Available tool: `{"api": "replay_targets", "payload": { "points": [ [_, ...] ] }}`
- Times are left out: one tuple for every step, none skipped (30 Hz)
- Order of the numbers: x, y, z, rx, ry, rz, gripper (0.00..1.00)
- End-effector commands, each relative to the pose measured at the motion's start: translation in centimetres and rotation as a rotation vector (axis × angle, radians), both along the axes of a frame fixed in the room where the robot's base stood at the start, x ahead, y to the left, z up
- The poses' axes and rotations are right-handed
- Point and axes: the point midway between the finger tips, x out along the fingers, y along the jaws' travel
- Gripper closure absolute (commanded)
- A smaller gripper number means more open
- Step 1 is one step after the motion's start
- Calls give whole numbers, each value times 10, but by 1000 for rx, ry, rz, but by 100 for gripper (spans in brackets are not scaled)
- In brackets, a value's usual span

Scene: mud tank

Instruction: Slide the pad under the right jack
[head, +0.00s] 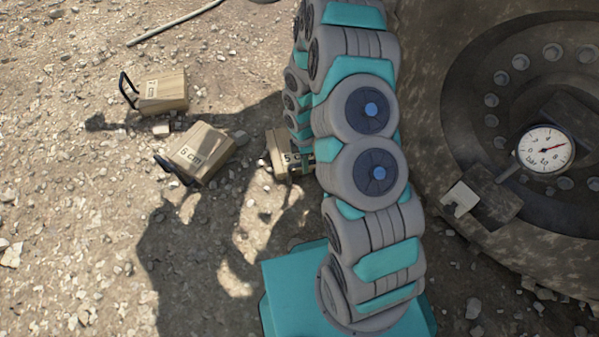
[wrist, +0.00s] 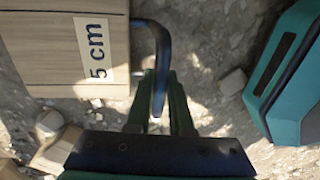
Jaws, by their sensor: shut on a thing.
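The wooden pad marked 5 cm (head: 277,152) lies on the dirt, partly hidden behind my arm in the head view. In the wrist view the pad (wrist: 45,50) fills the upper left, with its label toward the right edge. Its dark bent handle (wrist: 157,42) sticks out to the right. My gripper (wrist: 160,78) is shut on this handle, one green finger on each side. In the head view my gripper is mostly hidden by the arm. No jack can be made out in either view.
A pad marked 6 cm (head: 199,152) and another handled pad (head: 163,91) lie left of the 5 cm pad. A big wheel (head: 440,110) with a gauge (head: 545,149) stands at right. A thin rod (head: 175,22) lies at top left. Stony ground is open at left.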

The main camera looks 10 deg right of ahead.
Motion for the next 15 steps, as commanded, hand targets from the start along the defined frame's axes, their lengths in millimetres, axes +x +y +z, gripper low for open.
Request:
{"api": "replay_targets", "payload": {
  "points": [
    [6,0,1,1,-3,-1,100],
    [9,-1,1,0,-3,-2,100],
    [14,-1,0,-1,-3,-1,100],
    [17,0,-1,-1,-3,-1,100],
    [20,0,-1,-1,-3,-1,100],
    [24,0,-1,0,-3,-1,100],
    [27,0,-1,0,-3,-1,100],
    [29,0,-1,0,-3,0,100],
    [33,-1,-1,-1,-2,-1,100],
    [36,-1,-1,-1,-2,-2,100],
    [40,-2,-2,-1,-2,-2,100],
    [44,-2,-3,-2,-3,-2,100],
    [47,-1,-3,-2,-4,-1,100],
    [50,-1,-3,-2,-5,0,100],
    [54,-1,-3,-2,-4,0,100]
  ]
}}
